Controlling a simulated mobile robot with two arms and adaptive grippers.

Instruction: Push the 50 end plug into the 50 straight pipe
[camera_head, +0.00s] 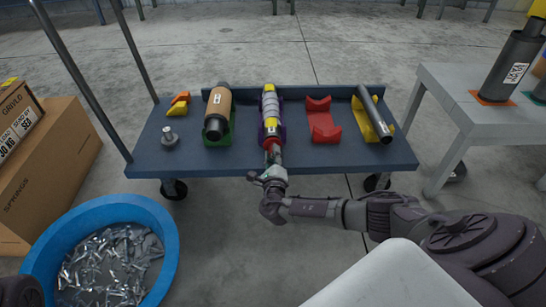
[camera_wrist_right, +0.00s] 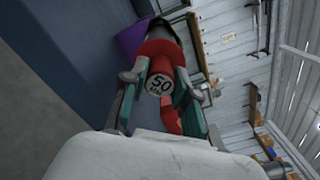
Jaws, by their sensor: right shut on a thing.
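The 50 straight pipe (camera_head: 269,104), silver with yellow bands, lies in a purple cradle (camera_head: 282,133) on the middle of the cart, pointing towards me. The red 50 end plug (camera_head: 271,144) is at its near end, in line with it. In the right wrist view the plug (camera_wrist_right: 160,84) shows its round "50" label, with the purple cradle (camera_wrist_right: 133,40) behind it. My right gripper (camera_head: 272,165) is shut on the plug, with a finger on each side. How far the plug sits in the pipe is hidden.
The blue cart (camera_head: 185,159) also holds a brown-wrapped muffler (camera_head: 218,105) in a green cradle, an empty red cradle (camera_head: 322,122) and a dark pipe (camera_head: 375,113) on a yellow cradle. A white table (camera_head: 465,105) stands right; a blue tub (camera_head: 166,250) of metal parts stands front left.

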